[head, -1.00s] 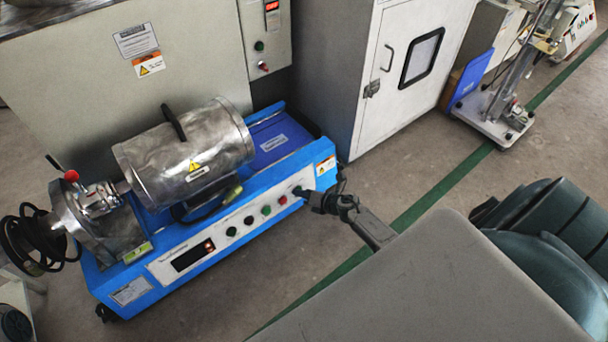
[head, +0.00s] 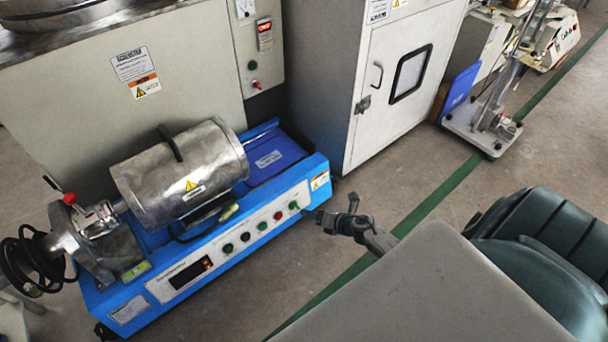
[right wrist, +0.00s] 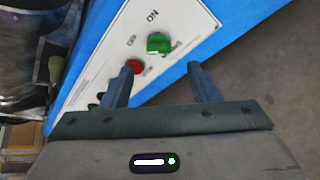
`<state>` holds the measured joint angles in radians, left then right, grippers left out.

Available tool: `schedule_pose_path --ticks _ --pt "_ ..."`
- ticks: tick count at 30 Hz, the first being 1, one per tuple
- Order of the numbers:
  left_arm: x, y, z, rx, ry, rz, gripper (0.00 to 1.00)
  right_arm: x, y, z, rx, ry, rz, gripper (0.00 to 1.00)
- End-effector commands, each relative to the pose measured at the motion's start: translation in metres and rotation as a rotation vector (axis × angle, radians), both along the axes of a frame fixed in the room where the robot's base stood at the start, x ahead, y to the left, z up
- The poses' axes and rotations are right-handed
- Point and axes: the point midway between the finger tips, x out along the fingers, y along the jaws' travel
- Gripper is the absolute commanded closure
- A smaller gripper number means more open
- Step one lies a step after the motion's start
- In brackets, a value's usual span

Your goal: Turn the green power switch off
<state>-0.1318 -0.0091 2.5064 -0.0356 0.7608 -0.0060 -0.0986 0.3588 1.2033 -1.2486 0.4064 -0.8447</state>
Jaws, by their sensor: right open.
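The green power switch (head: 293,205) is the rightmost control on the front panel of the blue machine (head: 320,166). In the right wrist view the green knob (right wrist: 159,43) sits beside a printed "ON" label; I cannot tell for sure which way it points. My right gripper (head: 309,214) is just right of the switch, apart from it. In the right wrist view this gripper (right wrist: 162,68) is open and empty, its two fingers pointing at the panel with the knob beyond the gap between the tips. My left gripper is not in view.
A red button (right wrist: 136,66) lies close to the left fingertip. Several more buttons and a display (head: 190,273) line the panel to the left. A metal drum (head: 180,175) sits on the machine. A grey cabinet (head: 340,90) stands behind.

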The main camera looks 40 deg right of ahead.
Motion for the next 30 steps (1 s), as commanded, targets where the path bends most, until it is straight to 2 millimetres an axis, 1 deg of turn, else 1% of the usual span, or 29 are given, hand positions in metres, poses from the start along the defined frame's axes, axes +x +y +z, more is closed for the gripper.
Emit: schedule_pose_path --ticks 1,3,6,9,26,29,30 --pt "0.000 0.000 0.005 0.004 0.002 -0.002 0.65 -0.010 -0.003 0.007 -0.001 0.002 0.001 0.45" --pt "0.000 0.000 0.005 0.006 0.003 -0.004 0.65 -0.019 -0.006 0.010 -0.002 0.002 0.002 0.45" --pt "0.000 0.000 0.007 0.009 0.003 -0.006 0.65 -0.027 -0.008 0.013 -0.001 0.000 0.001 0.45" --pt "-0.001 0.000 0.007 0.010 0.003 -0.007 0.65 -0.031 -0.009 0.015 0.000 -0.001 0.001 0.45" --pt "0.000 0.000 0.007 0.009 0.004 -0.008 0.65 -0.032 -0.010 0.015 0.000 -0.001 0.001 0.45" --pt "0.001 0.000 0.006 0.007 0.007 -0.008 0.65 -0.029 -0.005 0.021 0.022 -0.011 0.000 0.45" --pt "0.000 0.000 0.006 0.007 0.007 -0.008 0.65 -0.026 0.001 0.028 0.047 -0.024 0.000 0.45"
